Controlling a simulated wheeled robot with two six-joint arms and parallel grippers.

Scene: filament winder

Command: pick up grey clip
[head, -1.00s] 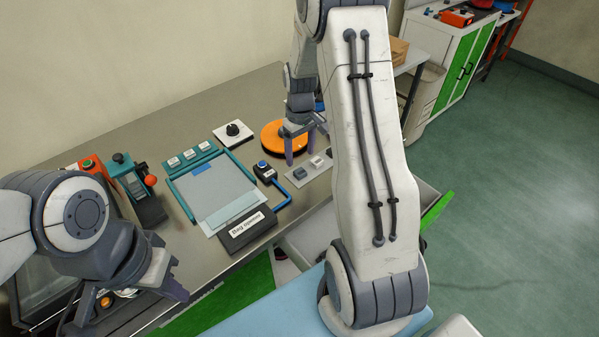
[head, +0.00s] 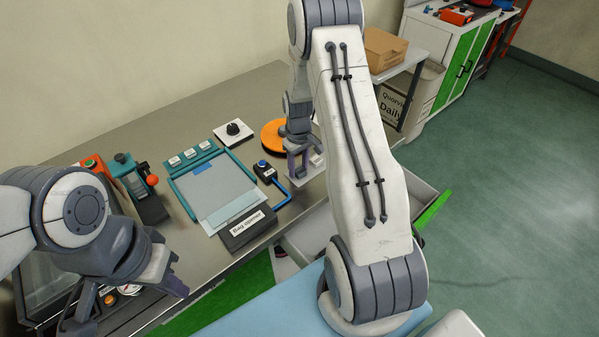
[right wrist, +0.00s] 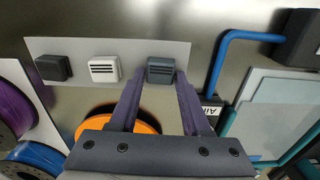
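The grey clip (right wrist: 161,70) is a small slotted block at the right end of a pale plate (right wrist: 110,47) in the right wrist view. My right gripper (right wrist: 160,76) is open, with one fingertip on each side of the grey clip. I see a gap between the fingers and cannot tell whether either touches it. In the head view my right gripper (head: 300,172) points down over the plate and hides the grey clip. My left gripper (head: 170,284) is at the lower left, and its opening cannot be made out.
A white clip (right wrist: 104,69) and a black clip (right wrist: 53,67) share the plate. An orange disc (head: 273,135) lies behind my right gripper. A button box with a blue tube (head: 283,190) is close on the left. An open drawer (head: 300,240) is below the table edge.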

